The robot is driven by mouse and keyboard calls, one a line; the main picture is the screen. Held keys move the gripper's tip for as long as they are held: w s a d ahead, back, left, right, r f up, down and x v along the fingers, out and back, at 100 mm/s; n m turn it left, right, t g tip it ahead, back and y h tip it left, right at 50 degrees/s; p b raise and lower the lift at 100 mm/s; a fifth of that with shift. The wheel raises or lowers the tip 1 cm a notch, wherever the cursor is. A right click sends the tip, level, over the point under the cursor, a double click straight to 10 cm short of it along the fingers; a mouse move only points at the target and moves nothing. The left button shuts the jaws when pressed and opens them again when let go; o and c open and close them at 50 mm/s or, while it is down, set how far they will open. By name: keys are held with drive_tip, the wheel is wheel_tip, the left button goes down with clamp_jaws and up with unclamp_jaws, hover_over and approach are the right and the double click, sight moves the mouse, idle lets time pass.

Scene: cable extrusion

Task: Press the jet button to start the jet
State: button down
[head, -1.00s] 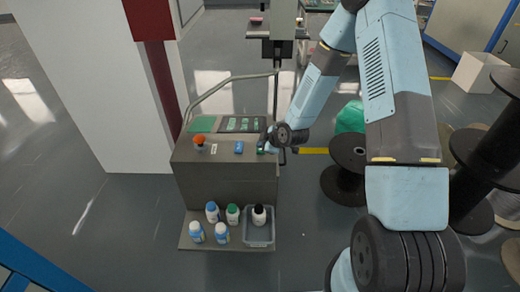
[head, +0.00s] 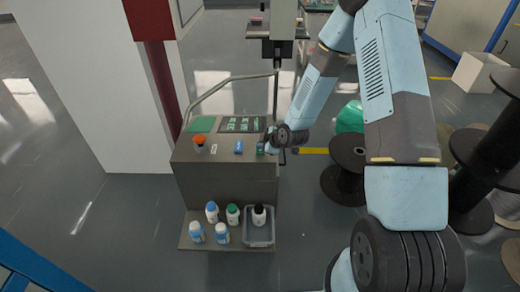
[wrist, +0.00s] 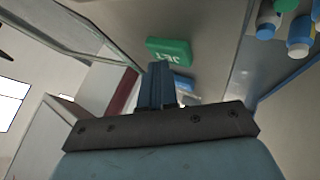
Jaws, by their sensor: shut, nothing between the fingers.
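The green jet button (wrist: 168,52), a block with "JET" on it, shows in the wrist view just beyond my fingertips. In the head view the jet button (head: 261,148) is on the right of the grey console's top, partly hidden by my gripper. My gripper (head: 269,146) is at the console's right edge, beside the button. In the wrist view my gripper (wrist: 160,66) has its fingers shut together and empty. The fingertips overlap the button's near edge in the picture; I cannot tell whether they touch it.
A blue button (head: 239,147) and an orange-red knob (head: 199,141) sit left on the console (head: 225,185). A display (head: 242,124) is behind them. Several bottles (head: 212,212) and a grey bin (head: 259,236) stand on the lower shelf. A cable spool (head: 345,165) stands at right.

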drive_tip(key=shift+r, duration=0.8)
drive_tip(key=shift+r, duration=2.5)
